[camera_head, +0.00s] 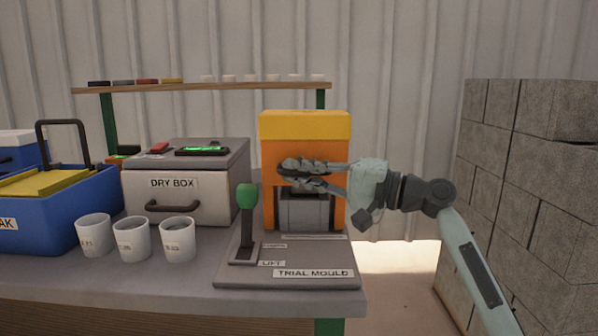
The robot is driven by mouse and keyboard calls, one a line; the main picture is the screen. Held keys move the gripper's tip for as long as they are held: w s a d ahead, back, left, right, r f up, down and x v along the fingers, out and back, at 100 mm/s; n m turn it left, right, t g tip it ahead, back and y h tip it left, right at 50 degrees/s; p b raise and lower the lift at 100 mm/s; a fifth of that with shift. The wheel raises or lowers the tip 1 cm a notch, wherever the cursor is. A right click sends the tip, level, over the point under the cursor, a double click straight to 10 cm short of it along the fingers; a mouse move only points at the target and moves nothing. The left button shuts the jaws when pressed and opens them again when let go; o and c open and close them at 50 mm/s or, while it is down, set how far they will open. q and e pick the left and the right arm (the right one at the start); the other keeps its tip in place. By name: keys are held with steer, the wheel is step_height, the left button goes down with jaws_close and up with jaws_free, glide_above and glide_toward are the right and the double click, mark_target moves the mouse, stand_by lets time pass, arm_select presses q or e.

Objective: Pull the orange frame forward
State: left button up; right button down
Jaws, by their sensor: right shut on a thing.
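The orange frame (339,215) stands upright at the back of the trial mould base (230,280), with a yellow-orange top and a grey block (305,212) in its lower opening. My right gripper (292,173) reaches in from the right and is shut on the front of the orange frame, at about mid height. Its fingers cover the gripped part, so its exact shape is hidden. A lever with a green knob (247,197) stands upright on the left of the base, above the "LIFT" label. My left gripper is not in view.
A grey dry box (225,180), several white cups (132,240) and a blue bin (60,225) stand left on the table (150,290). A shelf (200,87) runs behind. A stack of grey blocks (530,180) rises right. The base's front strip is clear.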

steer(key=shift+s, duration=0.2)
steer(key=shift+a+f, duration=0.1)
steer(key=c, duration=1.6)
jaws_free()
steer(key=shift+s, duration=0.1)
steer(key=shift+o, duration=0.2)
steer(key=shift+d, duration=0.2)
steer(key=v, duration=1.2)
